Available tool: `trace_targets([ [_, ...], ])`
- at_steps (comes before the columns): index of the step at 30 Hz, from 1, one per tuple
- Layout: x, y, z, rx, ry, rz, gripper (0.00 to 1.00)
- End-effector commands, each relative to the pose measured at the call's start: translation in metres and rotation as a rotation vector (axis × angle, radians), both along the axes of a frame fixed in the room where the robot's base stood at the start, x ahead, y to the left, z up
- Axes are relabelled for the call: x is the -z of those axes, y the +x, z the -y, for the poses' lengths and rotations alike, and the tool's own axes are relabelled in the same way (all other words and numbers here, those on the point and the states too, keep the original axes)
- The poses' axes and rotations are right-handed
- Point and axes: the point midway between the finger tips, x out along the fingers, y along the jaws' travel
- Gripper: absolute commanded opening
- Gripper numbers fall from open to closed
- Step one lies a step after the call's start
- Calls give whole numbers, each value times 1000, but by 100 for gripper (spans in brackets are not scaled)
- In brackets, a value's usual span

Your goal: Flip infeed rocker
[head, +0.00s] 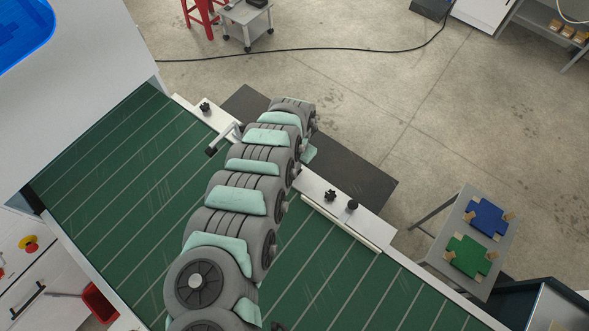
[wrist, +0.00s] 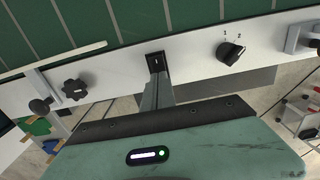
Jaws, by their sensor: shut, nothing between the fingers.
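The infeed rocker (wrist: 155,62) is a small black switch with a white mark, set in the white rail in the wrist view. My gripper (wrist: 155,80) is shut and empty. Its grey fingers point at the rocker, with the tips at its lower edge in the picture. I cannot tell whether they touch it. The fingers cover part of the rocker, and which way it is tipped is unclear. In the head view my arm hides the rocker and the fingers.
A black selector knob (wrist: 231,52) marked 1 and 2 sits right of the rocker. A star knob (wrist: 75,89) and a round knob (wrist: 40,107) are to the left. The green conveyor bed (head: 110,165) lies beyond the rail (head: 345,212). Floor is open on the other side.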

Motion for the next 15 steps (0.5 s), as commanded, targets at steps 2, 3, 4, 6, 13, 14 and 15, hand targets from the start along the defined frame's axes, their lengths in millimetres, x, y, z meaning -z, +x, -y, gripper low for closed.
trace_targets([
  [2,-12,0,0,0,1,1,0],
  [3,-15,1,0,1,2,1,0],
  [4,-18,1,0,1,2,1,0],
  [6,-23,1,0,1,2,1,0],
  [13,-41,1,0,0,0,1,0],
  [14,-44,0,0,0,-1,1,0],
  [15,-47,0,0,0,-1,1,0],
])
